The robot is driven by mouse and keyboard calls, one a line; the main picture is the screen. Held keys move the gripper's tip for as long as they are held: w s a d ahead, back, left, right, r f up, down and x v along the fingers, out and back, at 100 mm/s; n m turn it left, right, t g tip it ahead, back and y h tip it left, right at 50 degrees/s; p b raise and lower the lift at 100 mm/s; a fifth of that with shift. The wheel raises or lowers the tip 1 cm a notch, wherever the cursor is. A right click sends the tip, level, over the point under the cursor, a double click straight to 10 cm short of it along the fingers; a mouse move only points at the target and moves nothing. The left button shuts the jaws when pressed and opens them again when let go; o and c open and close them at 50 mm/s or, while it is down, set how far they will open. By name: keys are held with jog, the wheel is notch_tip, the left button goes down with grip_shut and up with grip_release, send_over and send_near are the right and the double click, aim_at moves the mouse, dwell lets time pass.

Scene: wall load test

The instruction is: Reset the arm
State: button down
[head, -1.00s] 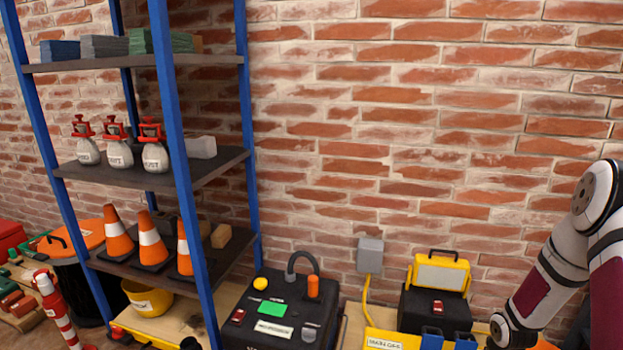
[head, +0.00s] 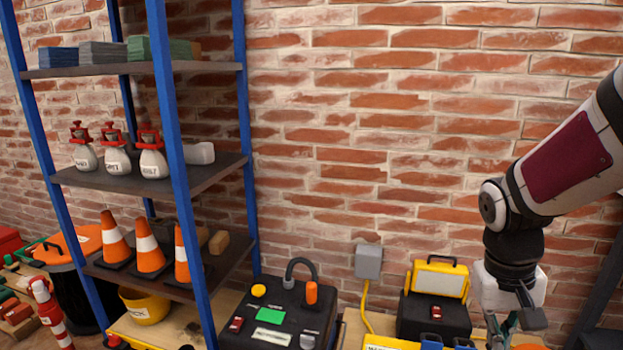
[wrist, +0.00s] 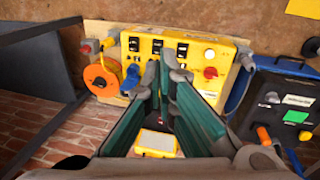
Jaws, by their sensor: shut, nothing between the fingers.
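My arm hangs in at the right of the head view, with the wrist pointing down. My gripper (head: 503,328) is low at the right edge of the bench, beside the yellow work light (head: 440,279), and its tips are partly cut off by the frame. In the wrist view the green-lined fingers of my gripper (wrist: 165,75) are shut with nothing between them. They point toward a yellow switch panel (wrist: 217,64). The yellow work light (wrist: 157,143) shows beneath the fingers in that view.
A blue-posted shelf (head: 170,130) with cones (head: 149,245) and white-bodied canisters (head: 117,158) stands at the left. A black case (head: 275,318) and a grey wall box (head: 368,261) are in the middle. An orange reel (wrist: 100,80) lies beside the panel. The brick wall above the bench is clear.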

jog(key=s+a+r+n+y, duration=0.1)
jog(key=s+a+r, duration=0.25)
jog(key=s, duration=0.35)
jog(key=s+a+r, duration=0.3)
jog(key=s+a, duration=0.1)
jog(key=s, duration=0.3)
jog(key=s+a+r+n+y, duration=0.1)
jog(key=s+a+r, duration=0.25)
jog(key=s, duration=0.45)
notch_tip(320, 180, up, 33)
jog(key=t+p, duration=0.4)
jog(key=p, duration=2.9)
jog(key=shift+w+r+t, duration=0.15)
jog(key=shift+w+t, duration=0.15)
jog(key=shift+w, duration=0.1)
jog(key=shift+w, duration=0.1)
